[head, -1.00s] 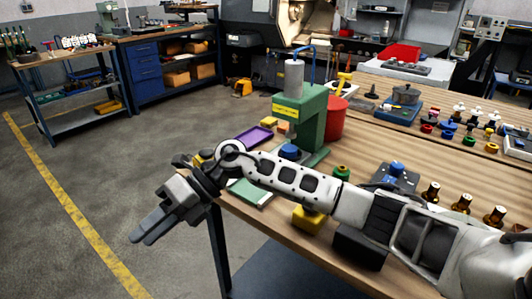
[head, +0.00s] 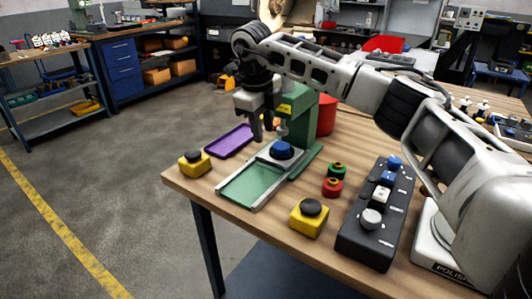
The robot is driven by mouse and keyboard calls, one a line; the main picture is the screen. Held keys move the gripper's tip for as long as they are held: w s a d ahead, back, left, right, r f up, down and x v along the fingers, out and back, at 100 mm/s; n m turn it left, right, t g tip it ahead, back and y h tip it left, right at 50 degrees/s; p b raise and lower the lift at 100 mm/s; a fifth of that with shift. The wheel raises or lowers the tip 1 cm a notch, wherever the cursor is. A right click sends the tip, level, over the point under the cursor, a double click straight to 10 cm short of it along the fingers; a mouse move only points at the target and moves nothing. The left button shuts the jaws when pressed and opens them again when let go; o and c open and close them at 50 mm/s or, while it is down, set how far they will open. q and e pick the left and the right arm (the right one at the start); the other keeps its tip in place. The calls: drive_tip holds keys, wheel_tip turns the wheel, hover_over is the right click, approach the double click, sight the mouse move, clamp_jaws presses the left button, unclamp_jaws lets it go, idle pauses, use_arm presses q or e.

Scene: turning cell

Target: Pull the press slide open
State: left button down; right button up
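The green press (head: 303,120) stands on the wooden bench, partly hidden behind my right arm. Its slide track, a green bed between light metal rails (head: 248,187), runs from under the press head toward the bench's front left edge. A round blue piece (head: 282,150) sits at the press end of the track, below the ram, and the front of the bed is bare. My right gripper (head: 263,131) points down above and just left of the blue piece. Its fingers look apart, with nothing seen between them. It appears clear of the slide. My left gripper is out of view.
A purple tray (head: 230,141) lies left of the track. Yellow button boxes stand at the bench's left corner (head: 194,163) and front (head: 309,217). Green (head: 337,170) and red (head: 333,187) pieces and a black control box (head: 376,215) lie to the right.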

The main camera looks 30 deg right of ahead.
sight(266, 163)
drive_tip(key=f, duration=0.3)
drive_tip(key=d+f, duration=0.1)
drive_tip(key=f, duration=0.4)
drive_tip(key=shift+w+d+f+p, duration=0.15)
drive_tip(key=shift+w+f+p, duration=0.15)
drive_tip(key=shift+w+p, duration=0.05)
clamp_jaws()
